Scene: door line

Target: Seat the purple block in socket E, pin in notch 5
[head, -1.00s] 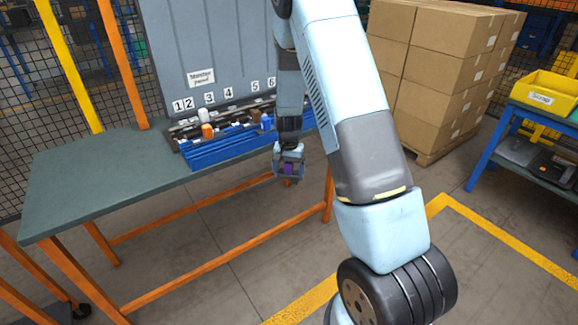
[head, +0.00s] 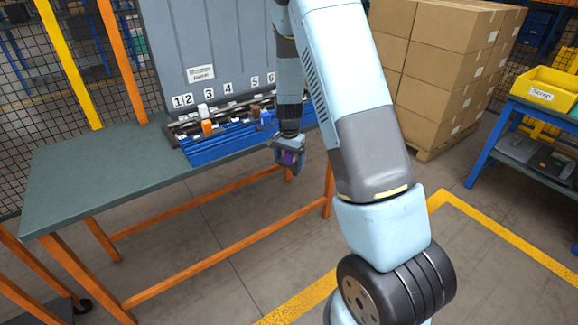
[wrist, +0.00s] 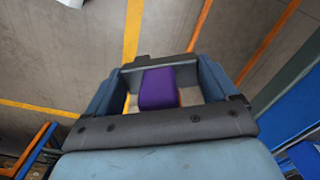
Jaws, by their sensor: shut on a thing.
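The purple block (wrist: 158,88) is between the jaws of my gripper in the wrist view. It also shows as a small purple patch in the head view (head: 289,158). My gripper (head: 290,160) is shut on the block and holds it in the air in front of the table's front edge, over the floor. The blue rack (head: 217,148) stands on the table behind my gripper. Number labels 1 to 6 stand above it on the grey panel. Socket letters cannot be read, and my arm hides the rack's right part. The block's pin cannot be made out.
An orange piece (head: 207,127) and a white piece (head: 203,110) stand at the rack. The table top (head: 100,175) is bare to the left. Stacked cartons (head: 440,75) and a yellow scrap bin (head: 541,95) are at the right.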

